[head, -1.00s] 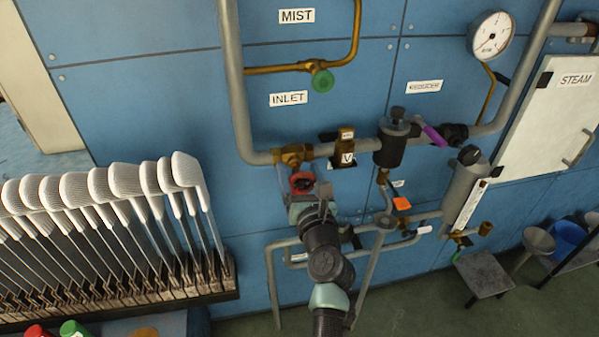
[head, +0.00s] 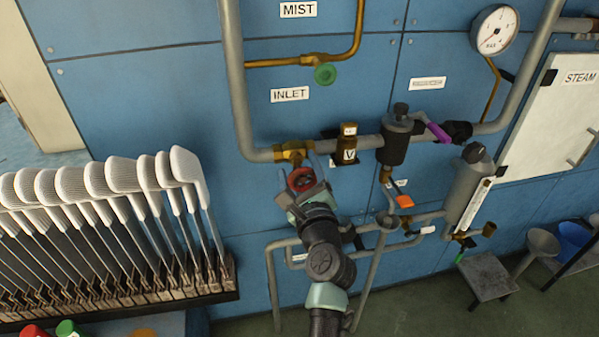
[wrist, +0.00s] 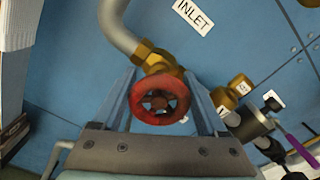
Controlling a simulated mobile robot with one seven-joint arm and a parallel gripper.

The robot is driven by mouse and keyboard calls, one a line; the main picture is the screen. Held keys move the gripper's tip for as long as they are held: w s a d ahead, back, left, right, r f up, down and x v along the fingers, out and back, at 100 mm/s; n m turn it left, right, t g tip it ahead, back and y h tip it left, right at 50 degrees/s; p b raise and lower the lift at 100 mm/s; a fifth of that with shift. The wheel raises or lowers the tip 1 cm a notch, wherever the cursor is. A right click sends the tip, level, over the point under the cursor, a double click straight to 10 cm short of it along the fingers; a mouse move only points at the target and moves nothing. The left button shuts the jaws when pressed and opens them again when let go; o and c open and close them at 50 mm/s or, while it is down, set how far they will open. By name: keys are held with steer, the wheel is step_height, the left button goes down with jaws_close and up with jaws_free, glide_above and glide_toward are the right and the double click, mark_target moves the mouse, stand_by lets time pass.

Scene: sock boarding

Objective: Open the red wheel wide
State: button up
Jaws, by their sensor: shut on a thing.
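The red wheel (head: 301,181) sits on the brass valve (head: 294,152) at the lower left bend of the grey pipe, below the INLET label (head: 290,94). In the wrist view the wheel (wrist: 160,98) faces me, its round rim and spokes in plain sight. My gripper (wrist: 159,74) has one grey finger on each side of the wheel and is shut on its rim. In the head view my gripper (head: 301,168) reaches up to the wheel from below and hides its lower part. How far the wheel is turned cannot be told.
A green wheel (head: 325,74) is on the brass pipe above. A brass fitting marked V (head: 348,148), a dark valve body with a purple lever (head: 437,131) and a gauge (head: 494,30) lie to the right. A rack of white-headed boards (head: 110,190) stands at left.

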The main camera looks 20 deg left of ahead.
steer(key=n+b, duration=0.1)
steer(key=n, duration=0.2)
steer(key=n+b, duration=0.1)
steer(key=n, duration=0.2)
steer(key=shift+a+f+n+b, duration=0.1)
steer(key=shift+f+n+b, duration=0.1)
steer(key=shift+n+b, duration=0.1)
stand_by(0.5)
steer(key=o, duration=1.3)
steer(key=shift+s, duration=0.1)
steer(key=v, duration=1.3)
steer(key=shift+r, duration=0.1)
